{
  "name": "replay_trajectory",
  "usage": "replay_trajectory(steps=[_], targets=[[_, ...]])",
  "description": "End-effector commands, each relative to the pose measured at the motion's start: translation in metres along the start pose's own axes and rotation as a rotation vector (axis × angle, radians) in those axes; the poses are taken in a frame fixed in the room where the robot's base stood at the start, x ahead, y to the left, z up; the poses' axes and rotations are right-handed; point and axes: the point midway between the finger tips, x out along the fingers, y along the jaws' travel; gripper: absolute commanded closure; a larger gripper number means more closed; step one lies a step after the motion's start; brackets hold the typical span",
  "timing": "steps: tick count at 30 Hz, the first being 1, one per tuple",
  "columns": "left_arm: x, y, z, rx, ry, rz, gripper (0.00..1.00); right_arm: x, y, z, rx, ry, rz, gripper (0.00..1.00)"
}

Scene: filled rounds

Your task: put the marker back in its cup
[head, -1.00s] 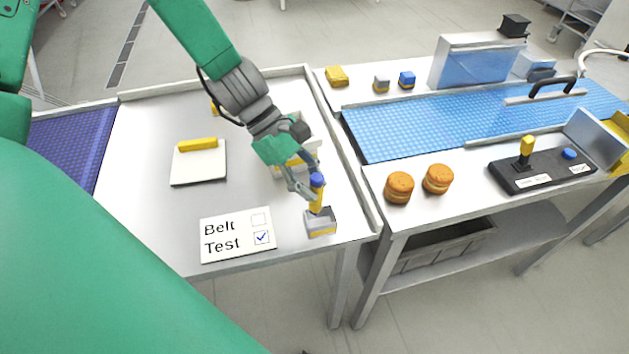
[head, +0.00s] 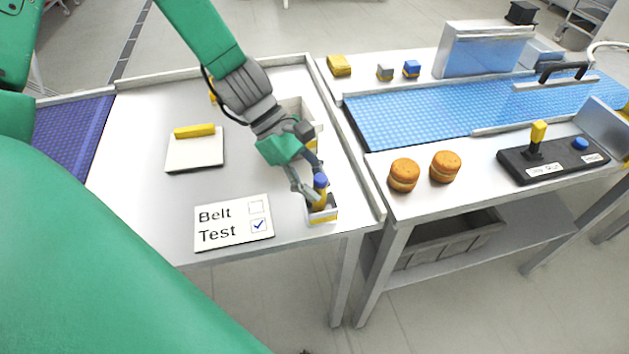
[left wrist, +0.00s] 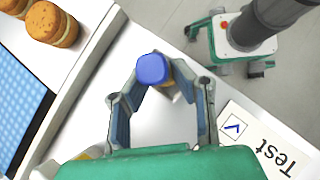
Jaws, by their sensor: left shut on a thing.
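The marker (head: 320,196) is yellow with a blue cap and stands about upright. Its lower end is inside the small white and yellow cup (head: 323,218) near the table's front right corner; whether it touches the bottom is hidden. My left gripper (head: 312,188) is shut on the marker from behind and above the cup. In the left wrist view the blue cap of the marker (left wrist: 153,69) shows between the fingertips, and the cup is mostly hidden below it. My right gripper is not in view.
A "Belt Test" card (head: 234,223) lies left of the cup. A white pad with a yellow bar (head: 194,152) lies farther back. A white bin (head: 293,107) stands behind my gripper. A raised rail (head: 350,165) edges the table, with two round buns (head: 404,175) beyond.

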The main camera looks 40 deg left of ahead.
Motion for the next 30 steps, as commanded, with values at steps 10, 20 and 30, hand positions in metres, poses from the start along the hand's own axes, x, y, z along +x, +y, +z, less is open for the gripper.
replay_trajectory(steps=[10, 20, 30], targets=[[0.002, 0.000, -0.004, 0.001, -0.001, 0.001, 0.55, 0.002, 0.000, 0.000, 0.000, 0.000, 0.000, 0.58], [-0.006, 0.001, -0.004, 0.002, 0.000, 0.002, 0.55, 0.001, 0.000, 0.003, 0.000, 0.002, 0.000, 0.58], [-0.072, 0.002, -0.002, 0.004, 0.004, 0.005, 0.55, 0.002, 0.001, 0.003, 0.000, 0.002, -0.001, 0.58]])
